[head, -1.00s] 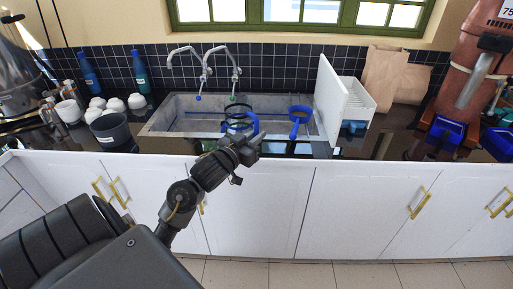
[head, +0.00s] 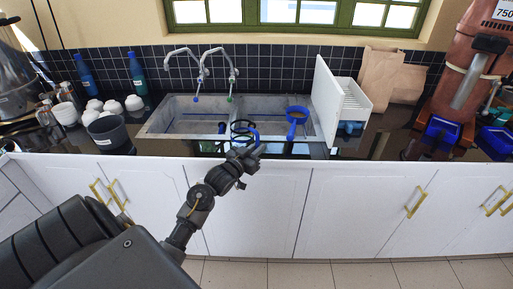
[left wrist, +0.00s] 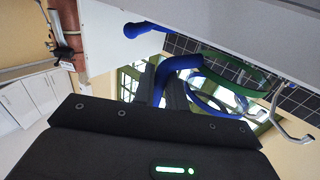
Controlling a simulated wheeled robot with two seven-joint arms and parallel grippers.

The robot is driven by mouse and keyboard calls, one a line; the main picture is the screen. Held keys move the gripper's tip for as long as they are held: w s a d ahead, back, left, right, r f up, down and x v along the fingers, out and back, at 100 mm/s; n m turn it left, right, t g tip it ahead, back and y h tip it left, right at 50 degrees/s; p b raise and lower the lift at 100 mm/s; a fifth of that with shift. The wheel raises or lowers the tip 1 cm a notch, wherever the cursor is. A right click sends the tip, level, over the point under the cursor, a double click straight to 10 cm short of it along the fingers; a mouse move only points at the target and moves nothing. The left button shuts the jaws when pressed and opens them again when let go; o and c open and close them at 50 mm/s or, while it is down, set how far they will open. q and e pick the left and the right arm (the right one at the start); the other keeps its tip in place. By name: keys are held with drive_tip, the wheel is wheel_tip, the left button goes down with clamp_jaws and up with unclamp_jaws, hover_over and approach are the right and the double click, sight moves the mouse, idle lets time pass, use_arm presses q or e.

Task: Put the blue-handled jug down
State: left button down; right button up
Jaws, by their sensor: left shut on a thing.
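My right gripper is out of view.
The grey sink (head: 152,124) with two taps (head: 203,68) lies behind the jug. A white rack (head: 328,95) stands right of the sink, with paper bags (head: 379,78) behind. A dark bowl (head: 110,133) and white cups (head: 103,106) stand at left. Blue trays (head: 443,132) lie at right.

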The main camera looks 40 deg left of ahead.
use_arm(q)
drive_tip(key=shift+f, duration=0.15)
drive_tip(key=c, duration=1.4)
unclamp_jaws()
drive_tip(key=shift+c, duration=0.2)
drive_tip(key=s+b, duration=0.1)
drive_tip(key=s, duration=1.1)
drive_tip(key=shift+d+b, duration=0.3)
drive_tip(key=shift+d, duration=0.1)
